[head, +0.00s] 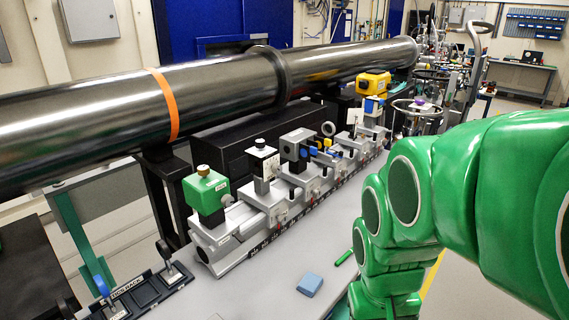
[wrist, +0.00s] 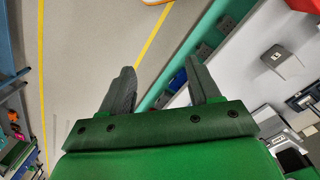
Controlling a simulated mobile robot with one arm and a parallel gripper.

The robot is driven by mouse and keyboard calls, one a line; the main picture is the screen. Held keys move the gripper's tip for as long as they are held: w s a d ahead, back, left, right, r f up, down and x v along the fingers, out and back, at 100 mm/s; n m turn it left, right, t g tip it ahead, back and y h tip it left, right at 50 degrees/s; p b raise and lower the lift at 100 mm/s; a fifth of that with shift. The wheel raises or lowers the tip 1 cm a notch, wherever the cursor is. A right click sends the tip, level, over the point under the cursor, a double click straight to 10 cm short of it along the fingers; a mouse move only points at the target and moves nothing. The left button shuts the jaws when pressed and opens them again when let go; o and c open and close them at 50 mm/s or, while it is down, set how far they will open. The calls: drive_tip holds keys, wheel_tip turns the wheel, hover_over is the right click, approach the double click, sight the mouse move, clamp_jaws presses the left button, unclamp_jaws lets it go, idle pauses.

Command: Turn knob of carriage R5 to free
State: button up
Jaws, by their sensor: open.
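A grey optical rail (head: 235,252) runs diagonally across the bench in the head view and bears several carriages. The carriages hold a green box (head: 207,192), a white-topped mount (head: 264,165), a grey cube mount (head: 297,146) and, farther back, a yellow unit (head: 373,84). Their labels are too small to read, so I cannot tell which is R5 or how its knob is set. My gripper (wrist: 160,66) is open and empty in the wrist view, over the floor beside the bench edge. It is hidden in the head view behind my green arm.
A large dark pipe (head: 220,82) with an orange band passes above and behind the rail. A blue block (head: 309,285) and a green pen-like item (head: 344,258) lie on the bench front. A black rack (head: 138,297) stands at lower left.

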drive_tip(key=w+d+r+m+t+h, duration=0.1)
drive_tip(key=w+d+t, duration=0.3)
drive_tip(key=w, duration=0.9)
drive_tip(key=w+d+t+h, duration=0.15)
drive_tip(key=w+d, duration=0.35)
drive_tip(key=w, duration=0.8)
drive_tip(key=w+d+r+m+t, duration=0.1)
drive_tip(key=w+d+t, duration=0.35)
drive_tip(key=w, duration=0.75)
drive_tip(key=n+t+y, duration=0.3)
drive_tip(key=n+y, duration=0.5)
drive_tip(key=y, duration=0.8)
hover_over(319, 194)
drive_tip(key=v, duration=0.6)
drive_tip(key=shift+f, duration=5.95)
drive_tip(key=f, duration=0.7)
drive_tip(key=shift+w+a, duration=0.1)
drive_tip(key=shift+w, duration=0.15)
drive_tip(key=x, duration=0.3)
drive_tip(key=shift+w+a+r, duration=0.15)
drive_tip(key=shift+a+r, duration=0.05)
drive_tip(key=shift+r, duration=0.05)
drive_tip(key=shift+w+a, duration=0.5)
drive_tip(key=shift+w, duration=0.05)
